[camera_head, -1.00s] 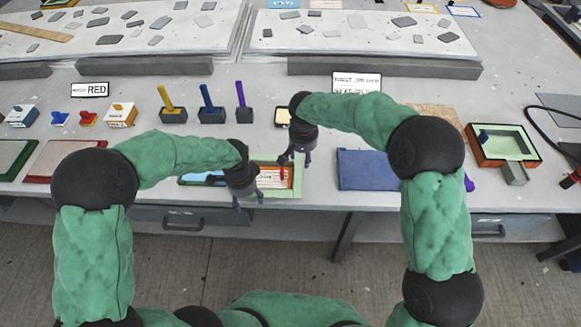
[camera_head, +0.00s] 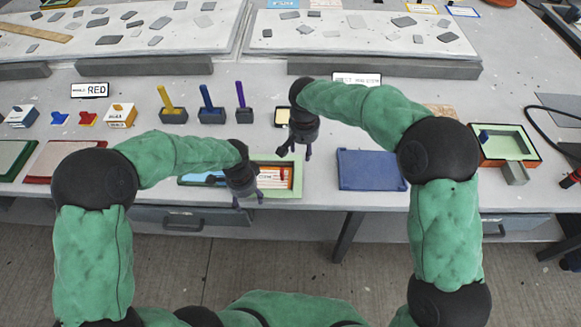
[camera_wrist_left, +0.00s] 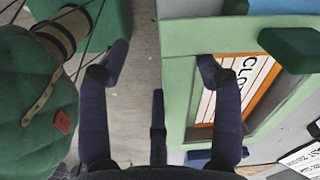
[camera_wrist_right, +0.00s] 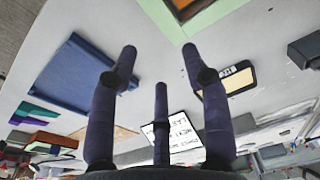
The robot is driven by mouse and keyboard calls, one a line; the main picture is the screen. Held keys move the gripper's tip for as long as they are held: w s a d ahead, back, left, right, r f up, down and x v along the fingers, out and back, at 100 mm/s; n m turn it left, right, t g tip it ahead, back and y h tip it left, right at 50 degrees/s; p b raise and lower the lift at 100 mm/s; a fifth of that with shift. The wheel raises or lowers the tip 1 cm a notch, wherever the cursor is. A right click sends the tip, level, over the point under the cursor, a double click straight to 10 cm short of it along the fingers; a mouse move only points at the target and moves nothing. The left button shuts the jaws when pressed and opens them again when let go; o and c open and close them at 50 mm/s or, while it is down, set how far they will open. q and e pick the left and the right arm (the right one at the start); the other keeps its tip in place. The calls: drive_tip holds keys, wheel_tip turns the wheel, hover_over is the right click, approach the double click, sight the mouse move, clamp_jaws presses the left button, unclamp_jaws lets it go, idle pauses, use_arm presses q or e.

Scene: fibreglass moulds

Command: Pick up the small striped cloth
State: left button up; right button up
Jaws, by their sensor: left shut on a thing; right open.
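A pale green tray (camera_head: 292,188) lies at the table's front edge. In it sits an orange-edged card (camera_head: 272,177) with red stripes and partly hidden lettering; it also shows in the left wrist view (camera_wrist_left: 240,82). I cannot make out a separate striped cloth. My left gripper (camera_head: 248,203) is at the tray's front side; in the left wrist view its fingers (camera_wrist_left: 163,60) straddle the tray's rim (camera_wrist_left: 180,95), one inside and one outside. My right gripper (camera_head: 295,155) is open and empty above the tray's back right corner; its fingers (camera_wrist_right: 158,55) stand apart.
A blue flat tray (camera_head: 370,170) lies to the right. Several upright-handled tools (camera_head: 208,105) stand behind. A green-lined box (camera_head: 503,143) is at the far right. A white sign (camera_head: 357,79) stands at the back.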

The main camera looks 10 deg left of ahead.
sight(301, 165)
drive_tip(key=shift+w+a+f, duration=0.1)
drive_tip(key=shift+w+f, duration=0.05)
drive_tip(key=shift+f, duration=1.3)
drive_tip(key=shift+w+a+f, duration=0.1)
drive_tip(key=shift+w+f, duration=0.1)
drive_tip(key=shift+f, duration=1.2)
drive_tip(key=shift+w+f, duration=0.15)
drive_tip(key=shift+f, duration=1.3)
drive_tip(key=c, duration=0.6)
drive_tip(key=o, duration=0.6)
wheel_tip(301, 165, up, 12)
drive_tip(key=s, duration=0.2)
drive_tip(key=shift+w+f, duration=0.35)
drive_tip(key=shift+f, duration=1.85)
drive_tip(key=shift+w+f, duration=0.35)
drive_tip(key=shift+f, duration=1.9)
drive_tip(key=shift+w+f, duration=0.35)
drive_tip(key=shift+f, duration=1.85)
